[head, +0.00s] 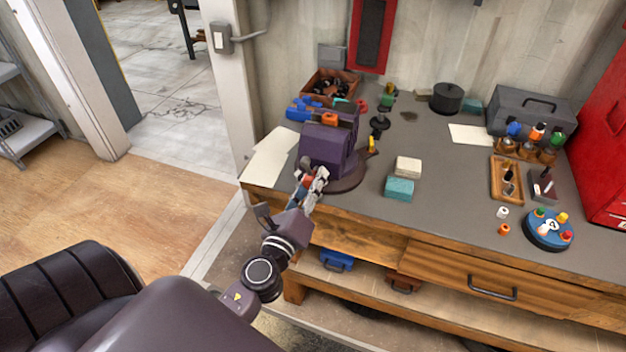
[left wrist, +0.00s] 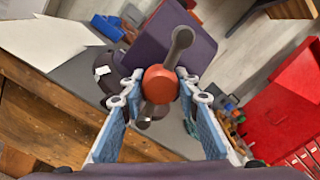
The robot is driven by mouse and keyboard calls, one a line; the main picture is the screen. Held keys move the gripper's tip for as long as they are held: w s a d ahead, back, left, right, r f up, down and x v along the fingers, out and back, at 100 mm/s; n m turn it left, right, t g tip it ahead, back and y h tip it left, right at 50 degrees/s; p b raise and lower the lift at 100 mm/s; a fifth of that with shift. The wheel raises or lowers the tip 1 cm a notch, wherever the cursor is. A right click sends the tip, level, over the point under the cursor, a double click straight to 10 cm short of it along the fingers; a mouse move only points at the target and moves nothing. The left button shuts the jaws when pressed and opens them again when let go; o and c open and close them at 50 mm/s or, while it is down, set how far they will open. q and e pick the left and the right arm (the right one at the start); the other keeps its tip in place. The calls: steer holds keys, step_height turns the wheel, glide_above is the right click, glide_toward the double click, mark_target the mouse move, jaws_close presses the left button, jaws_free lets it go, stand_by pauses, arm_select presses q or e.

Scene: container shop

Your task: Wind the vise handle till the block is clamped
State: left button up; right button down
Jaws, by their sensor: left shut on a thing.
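The purple vise (head: 328,148) stands on a round base at the bench's front left edge. It also shows in the left wrist view (left wrist: 200,50). Its handle (left wrist: 181,40) is a grey bar with knobbed ends through a red-orange hub (left wrist: 160,84), slanted in that view. My left gripper (head: 309,180) is at the vise's front. In the left wrist view its fingers (left wrist: 160,80) sit on both sides of the hub, shut on the handle. A small orange block (head: 329,119) shows at the vise's top; I cannot tell whether both jaws touch it.
White sheets (head: 270,157) lie left of the vise. Cream (head: 408,166) and teal (head: 399,188) blocks lie to its right. A parts bin (head: 330,85) stands behind it. A grey toolbox (head: 530,110) is at the back right. The bench's middle is mostly clear.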

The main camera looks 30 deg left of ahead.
arm_select(q)
steer(key=shift+s+d+f, duration=0.1)
steer(key=shift+s+f, duration=0.05)
steer(key=shift+f, duration=0.25)
steer(key=o, duration=0.9)
steer(key=shift+o, duration=1.3)
steer(key=shift+s+r, duration=0.1)
steer(key=shift+r, duration=0.2)
steer(key=v, duration=1.2)
